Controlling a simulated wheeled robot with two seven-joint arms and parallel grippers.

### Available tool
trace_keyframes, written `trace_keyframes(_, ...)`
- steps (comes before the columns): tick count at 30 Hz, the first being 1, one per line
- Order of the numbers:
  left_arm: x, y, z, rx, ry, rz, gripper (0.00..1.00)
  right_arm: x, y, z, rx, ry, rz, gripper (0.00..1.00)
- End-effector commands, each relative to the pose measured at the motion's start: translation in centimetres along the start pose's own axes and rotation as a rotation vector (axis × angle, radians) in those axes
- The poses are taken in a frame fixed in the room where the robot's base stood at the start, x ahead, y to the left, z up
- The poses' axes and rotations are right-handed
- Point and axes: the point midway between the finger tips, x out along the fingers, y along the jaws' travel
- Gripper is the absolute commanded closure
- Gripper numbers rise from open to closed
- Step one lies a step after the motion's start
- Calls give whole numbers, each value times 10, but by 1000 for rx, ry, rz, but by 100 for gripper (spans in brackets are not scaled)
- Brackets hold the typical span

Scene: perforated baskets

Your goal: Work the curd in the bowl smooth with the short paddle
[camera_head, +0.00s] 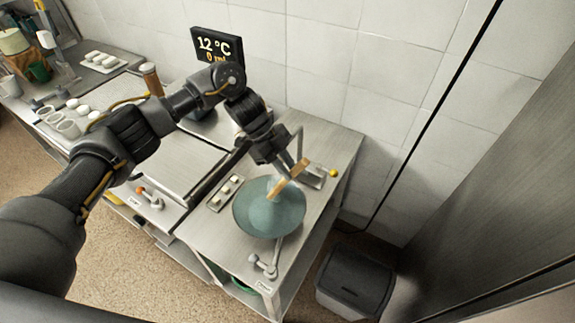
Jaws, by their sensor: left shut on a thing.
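A round teal bowl (243,222) stands on the steel counter at the right. Its inside looks a smooth blue-green, and I cannot make out the curd's texture. My left gripper (290,171) reaches over the bowl's back edge from above. It is shut on the short wooden paddle (277,189), which is held tilted, its lower end over the inside of the bowl. Whether the paddle touches the contents is too small to tell. My right gripper is not in view.
A small tray with white pieces (225,193) lies left of the bowl. A tap-like lever (268,264) is at the counter's front. A yellow ball (334,172) sits behind right. A dark display (217,46) stands at the wall. A grey bin (354,280) stands on the floor.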

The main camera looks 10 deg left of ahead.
Motion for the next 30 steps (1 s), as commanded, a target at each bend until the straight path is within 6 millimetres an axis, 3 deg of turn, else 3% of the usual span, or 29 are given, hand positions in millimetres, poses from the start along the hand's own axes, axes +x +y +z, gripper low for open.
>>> trace_keyframes(11,-18,0,-14,2,1,-1,100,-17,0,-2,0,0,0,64)
trace_keyframes(30,-20,-13,-11,2,1,-1,100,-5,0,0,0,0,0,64)
